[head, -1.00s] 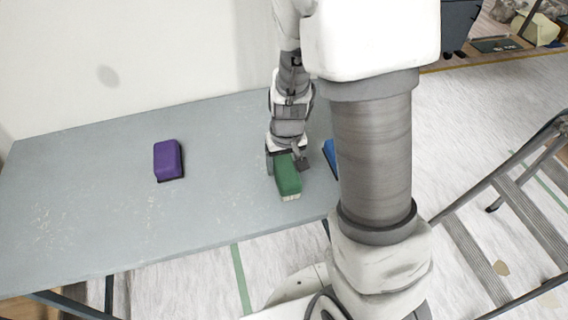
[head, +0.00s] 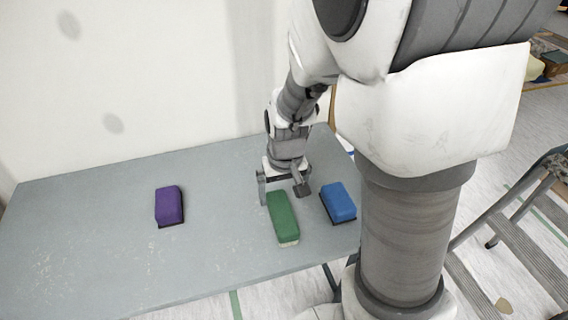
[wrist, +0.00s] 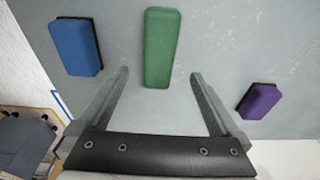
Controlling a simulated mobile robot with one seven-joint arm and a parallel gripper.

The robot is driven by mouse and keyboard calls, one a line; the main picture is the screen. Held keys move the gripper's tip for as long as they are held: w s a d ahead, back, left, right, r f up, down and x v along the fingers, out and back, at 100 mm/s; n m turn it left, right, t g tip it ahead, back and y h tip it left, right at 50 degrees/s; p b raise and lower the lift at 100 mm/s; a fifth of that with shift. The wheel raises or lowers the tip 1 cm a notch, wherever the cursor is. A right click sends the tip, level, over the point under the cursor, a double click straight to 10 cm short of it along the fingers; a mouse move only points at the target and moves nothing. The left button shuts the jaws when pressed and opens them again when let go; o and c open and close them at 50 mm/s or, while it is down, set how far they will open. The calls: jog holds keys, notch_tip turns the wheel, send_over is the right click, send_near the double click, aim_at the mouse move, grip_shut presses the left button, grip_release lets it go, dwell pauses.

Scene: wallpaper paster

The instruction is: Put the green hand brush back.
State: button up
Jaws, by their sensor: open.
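The green hand brush (head: 282,216) lies on the grey table, its long side running toward the table's front edge. It also shows in the wrist view (wrist: 161,48), ahead of the fingertips and between their lines. My gripper (head: 283,190) is open and empty, just behind the brush's far end in the head view. In the wrist view my gripper (wrist: 158,75) has its two fingers spread wider than the brush, with nothing between them. I cannot tell how high the fingertips are above the table.
A blue brush (head: 338,202) lies right of the green one, and a purple brush (head: 169,206) lies to its left. The grey table (head: 90,230) is bare elsewhere. A wall (head: 180,90) stands behind it, and a stepladder (head: 520,240) stands at the right.

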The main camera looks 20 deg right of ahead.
jog(key=s+r+t+p, duration=0.1)
jog(key=s+r, duration=0.3)
jog(key=r, duration=0.4)
jog(key=s+r+t+p, duration=0.1)
jog(key=s+r+p, duration=0.3)
jog(key=r, duration=0.5)
jog(key=s+r+t+p, duration=0.1)
jog(key=s+r+p, duration=0.1)
jog(key=s+r, duration=0.3)
notch_tip(320, 180, up, 4)
jog(key=shift+s+r+t, duration=0.1)
jog(key=shift+s+t, duration=0.2)
jog(key=shift+t, duration=0.1)
